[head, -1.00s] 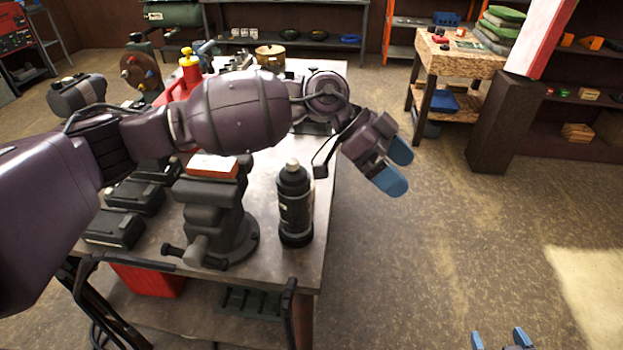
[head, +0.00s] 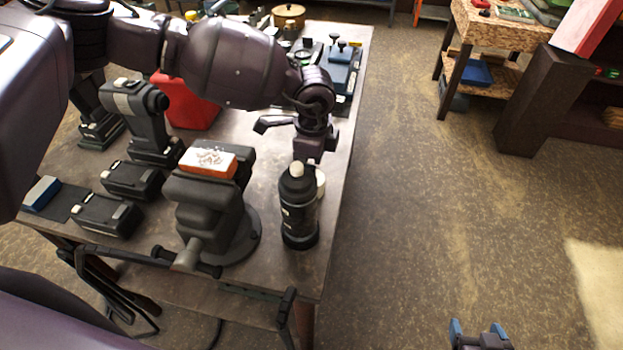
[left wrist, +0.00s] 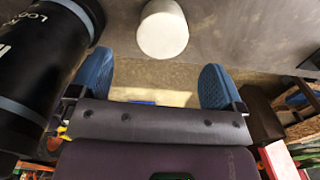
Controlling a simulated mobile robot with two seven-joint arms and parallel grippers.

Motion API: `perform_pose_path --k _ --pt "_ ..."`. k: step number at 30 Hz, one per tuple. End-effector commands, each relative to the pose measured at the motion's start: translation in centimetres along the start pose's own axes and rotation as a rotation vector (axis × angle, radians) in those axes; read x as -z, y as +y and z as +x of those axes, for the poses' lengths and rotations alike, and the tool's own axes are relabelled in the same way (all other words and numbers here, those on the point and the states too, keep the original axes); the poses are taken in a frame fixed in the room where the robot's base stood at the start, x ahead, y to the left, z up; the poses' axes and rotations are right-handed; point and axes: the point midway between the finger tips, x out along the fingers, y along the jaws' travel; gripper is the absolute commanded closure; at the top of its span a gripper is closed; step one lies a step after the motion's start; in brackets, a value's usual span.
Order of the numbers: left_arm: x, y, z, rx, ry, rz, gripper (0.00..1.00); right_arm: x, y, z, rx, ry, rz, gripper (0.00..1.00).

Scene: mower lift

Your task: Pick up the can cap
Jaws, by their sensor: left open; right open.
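The can cap is a small white cylinder. In the left wrist view the cap (left wrist: 163,28) is at the top, on the grey table top, beyond and between my fingertips and touching neither finger. In the head view the cap (head: 321,183) is mostly hidden behind a black spray can (head: 298,215) with a pale nozzle. My left gripper (left wrist: 157,62) is open and empty, with blue fingers. In the head view its fingers are hidden behind the can. My right gripper (head: 481,327) is open and empty at the bottom right, away from the table.
The black can stands upright close to my left gripper, and at the left in its wrist view. A vise (head: 213,215) holding an orange-and-white block (head: 208,161) stands left of the can. The table (head: 345,130) ends just right of the can; the floor (head: 450,200) beyond is open.

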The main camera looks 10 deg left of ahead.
Motion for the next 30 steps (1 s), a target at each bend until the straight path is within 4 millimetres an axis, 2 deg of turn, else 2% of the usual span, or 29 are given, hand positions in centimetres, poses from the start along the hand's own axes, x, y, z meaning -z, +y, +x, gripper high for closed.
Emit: perform_pose_path --k 3,11,18,22,29,30 --pt "0.0 0.0 1.8 -0.001 0.0 0.0 0.05 0.1 0.0 -0.1 0.0 -0.001 0.0 0.24" --pt "-0.1 0.0 3.9 -0.001 0.0 0.0 0.05 0.3 0.1 -0.3 0.0 -0.003 0.0 0.24" --pt "-0.2 -0.1 7.1 -0.001 0.0 0.0 0.05 0.4 0.1 -0.8 -0.001 -0.009 0.001 0.24" --pt "-0.3 -0.1 7.9 0.0 0.001 -0.001 0.05 0.4 0.1 -0.8 -0.001 -0.01 0.002 0.24" --pt "-0.3 -0.1 8.0 0.0 0.001 -0.001 0.05 0.4 0.1 -0.8 -0.001 -0.011 0.002 0.24" --pt "-0.3 -0.1 8.0 0.0 0.001 -0.001 0.11 0.4 0.1 -0.8 -0.001 -0.011 0.002 0.24"
